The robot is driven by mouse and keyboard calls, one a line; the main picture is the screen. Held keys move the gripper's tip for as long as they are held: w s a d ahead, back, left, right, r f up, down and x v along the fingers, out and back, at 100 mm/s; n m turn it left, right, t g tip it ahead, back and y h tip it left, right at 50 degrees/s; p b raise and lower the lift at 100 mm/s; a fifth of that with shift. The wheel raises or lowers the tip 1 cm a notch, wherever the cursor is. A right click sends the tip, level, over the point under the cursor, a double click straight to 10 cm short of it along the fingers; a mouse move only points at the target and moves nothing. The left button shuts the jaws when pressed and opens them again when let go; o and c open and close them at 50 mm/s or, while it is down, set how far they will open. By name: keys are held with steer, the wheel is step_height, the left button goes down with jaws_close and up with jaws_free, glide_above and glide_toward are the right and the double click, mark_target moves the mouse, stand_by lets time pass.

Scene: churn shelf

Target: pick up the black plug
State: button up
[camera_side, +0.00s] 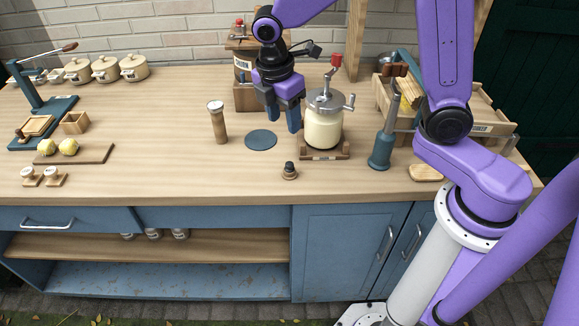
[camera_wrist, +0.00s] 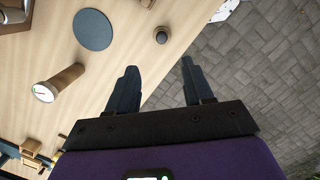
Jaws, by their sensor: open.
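The black plug (camera_side: 289,170) is a small dark knobbed piece with a wooden-looking lower part. It stands upright on the bench near the front edge, above the right blue cabinet door. In the wrist view the plug (camera_wrist: 161,36) shows from above as a dark round shape, beyond my fingertips and roughly between their lines. My gripper (camera_side: 283,117) is open and empty, pointing down above the bench, behind and higher than the plug, beside the glass churn. In the wrist view my gripper (camera_wrist: 159,66) shows two dark fingers spread apart, touching nothing.
A glass churn (camera_side: 323,128) with a crank stands close right of my gripper. A blue disc (camera_side: 261,139) lies flat, left of it. A blue plunger-like tool (camera_side: 383,145) stands right. Bench left of the plug is clear.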

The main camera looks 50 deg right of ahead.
glide_above(289, 163)
steer(key=f, duration=0.8)
steer(key=shift+a+f, duration=0.2)
steer(key=shift+f, duration=0.05)
steer(key=shift+s+d+f, duration=0.1)
steer(key=shift+f, duration=2.5)
jaws_close()
